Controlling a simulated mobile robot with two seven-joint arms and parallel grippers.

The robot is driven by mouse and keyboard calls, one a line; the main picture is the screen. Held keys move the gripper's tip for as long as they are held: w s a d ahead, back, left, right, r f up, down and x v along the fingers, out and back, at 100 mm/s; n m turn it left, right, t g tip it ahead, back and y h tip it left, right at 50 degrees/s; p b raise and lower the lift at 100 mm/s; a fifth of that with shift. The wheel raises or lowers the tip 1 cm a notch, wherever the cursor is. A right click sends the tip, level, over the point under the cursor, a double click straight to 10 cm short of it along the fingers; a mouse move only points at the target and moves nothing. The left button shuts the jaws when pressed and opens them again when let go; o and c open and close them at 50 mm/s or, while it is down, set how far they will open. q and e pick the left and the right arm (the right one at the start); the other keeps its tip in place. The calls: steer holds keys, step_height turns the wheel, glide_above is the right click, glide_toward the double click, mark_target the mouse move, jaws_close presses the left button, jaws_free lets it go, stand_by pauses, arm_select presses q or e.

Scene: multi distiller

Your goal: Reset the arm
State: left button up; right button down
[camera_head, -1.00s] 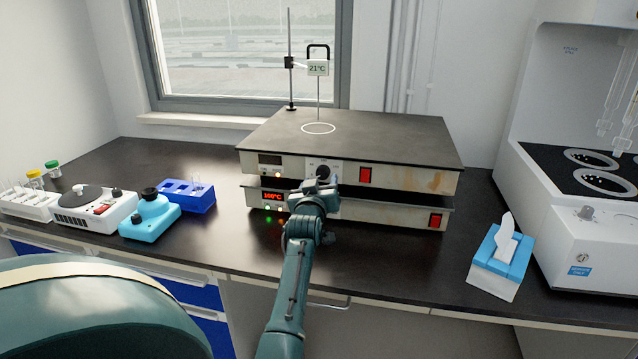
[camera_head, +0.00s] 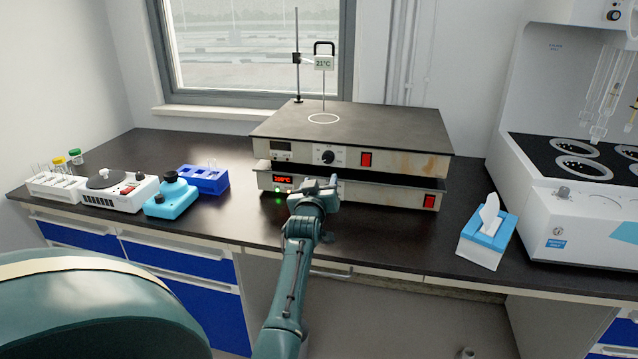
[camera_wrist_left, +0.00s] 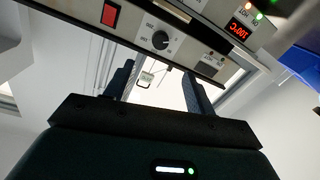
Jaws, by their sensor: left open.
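My left gripper (camera_head: 325,187) is in front of the lower of two stacked hotplates, near its front panel, in the head view. In the left wrist view its two fingers (camera_wrist_left: 160,85) are apart with nothing between them. The upper hotplate (camera_head: 400,165) has a black knob (camera_head: 327,157) and a red switch. The knob also shows in the left wrist view (camera_wrist_left: 160,40), beyond the fingers and apart from them. The lower hotplate (camera_head: 385,195) shows a lit red 100°C display (camera_head: 285,180), partly beside my gripper. My right gripper is in neither view.
A thermometer reading 21°C (camera_head: 323,63) hangs from a stand on the hotplate. A tissue box (camera_head: 483,245) and a large white distiller (camera_head: 580,215) stand on the right. A blue rack (camera_head: 205,180), a blue device (camera_head: 170,199) and a white device (camera_head: 115,190) stand on the left.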

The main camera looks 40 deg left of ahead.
arm_select(q)
steer(key=shift+w+f, duration=0.1)
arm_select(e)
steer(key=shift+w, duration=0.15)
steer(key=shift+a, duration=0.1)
arm_select(q)
steer(key=s+d+f+m+h+p, duration=0.2)
steer(key=s+d+f+m+h, duration=0.15)
steer(key=s+d+f, duration=0.4)
steer(key=s+d+f+m+h+p, duration=0.25)
steer(key=s+d+f+m, duration=0.2)
steer(key=d, duration=0.55)
steer(key=s+d+f+m+g+h, duration=0.2)
steer(key=s+d+h, duration=0.1)
steer(key=s+d, duration=0.6)
steer(key=s+d+f+m+g+h+p, duration=0.1)
steer(key=s+d+f+m+g+h, duration=0.1)
steer(key=s+d, duration=0.7)
steer(key=shift+s+f+g+h, duration=0.4)
steer(key=shift+s+f+h, duration=0.1)
steer(key=shift+h, duration=0.3)
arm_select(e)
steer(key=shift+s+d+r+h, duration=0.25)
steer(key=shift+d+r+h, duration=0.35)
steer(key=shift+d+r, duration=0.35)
arm_select(q)
steer(key=shift+d, duration=0.1)
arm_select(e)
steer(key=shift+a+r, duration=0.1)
